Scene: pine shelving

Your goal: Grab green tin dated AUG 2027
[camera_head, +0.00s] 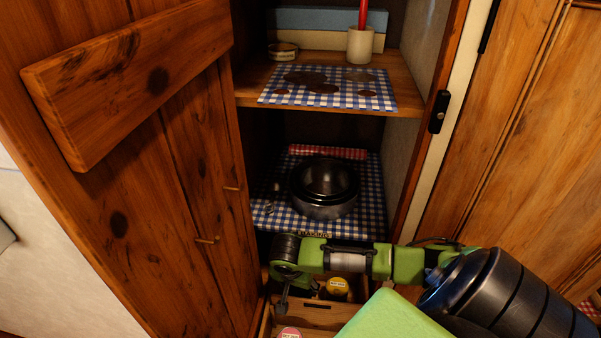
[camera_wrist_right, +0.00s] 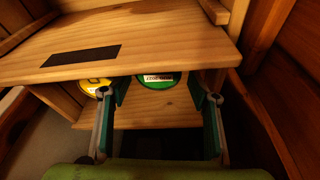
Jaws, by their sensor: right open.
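In the right wrist view a green tin (camera_wrist_right: 158,81) shows as a round lid with a pale label band, partly hidden under the edge of a wooden board. The label print appears upside down and too small to read surely. My right gripper (camera_wrist_right: 158,98) is open and empty, its two fingers on either side of the tin's near part in that view. I cannot tell whether they touch it. In the head view my right gripper (camera_head: 283,295) points down at the drawers below the shelves. The green tin cannot be made out there. My left gripper is out of view.
A yellow tin (camera_head: 338,286) sits in a wooden drawer (camera_head: 310,316), also in the wrist view (camera_wrist_right: 93,86). A pink-lidded tin (camera_head: 290,333) is at the bottom edge. Dark nested bowls (camera_head: 324,187) stand on the shelf above. A wooden door (camera_head: 150,150) stands at left.

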